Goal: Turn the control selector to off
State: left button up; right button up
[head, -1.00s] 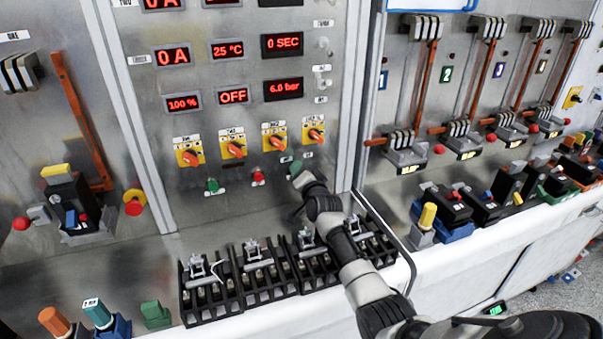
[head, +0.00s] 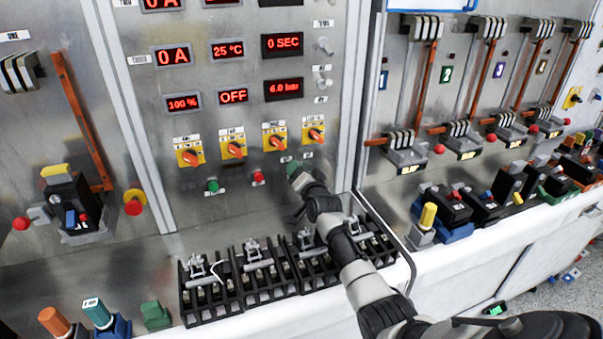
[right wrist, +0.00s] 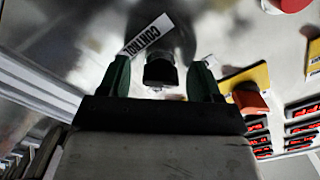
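The control selector (right wrist: 160,73) is a small black knob on the metal panel, seen in the right wrist view under a white label (right wrist: 149,34) reading CONTROL. My right gripper (right wrist: 159,66) has its two green fingers apart, one on each side of the knob, with visible gaps to it. I cannot tell which position the knob points to. In the head view my right gripper (head: 299,172) is at the lower right of the middle panel and hides the selector. My left gripper is not in view.
Yellow plates with orange rotary switches (head: 276,142) sit just above my right gripper. A red button (head: 258,177) and a green button (head: 212,186) are to its left. Black terminal blocks (head: 258,270) lie on the ledge below. A display (head: 233,96) reads OFF.

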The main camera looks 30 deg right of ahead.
aim_at(300, 154)
jog(key=shift+r, duration=0.1)
jog(key=r, duration=0.1)
jog(key=r+b, duration=0.1)
jog(key=r, duration=0.2)
jog(key=shift+s+d, duration=0.2)
jog(key=shift+d, duration=0.15)
jog(key=s+d+r+b, duration=0.1)
jog(key=s+d+r, duration=0.1)
jog(key=s, duration=0.3)
jog(key=s+d+r+b, duration=0.1)
jog(key=s+d+r, duration=0.1)
jog(key=s+r, duration=0.3)
jog(key=shift+d+b, duration=0.3)
jog(key=shift+b, duration=0.05)
jog(key=shift+f, duration=0.1)
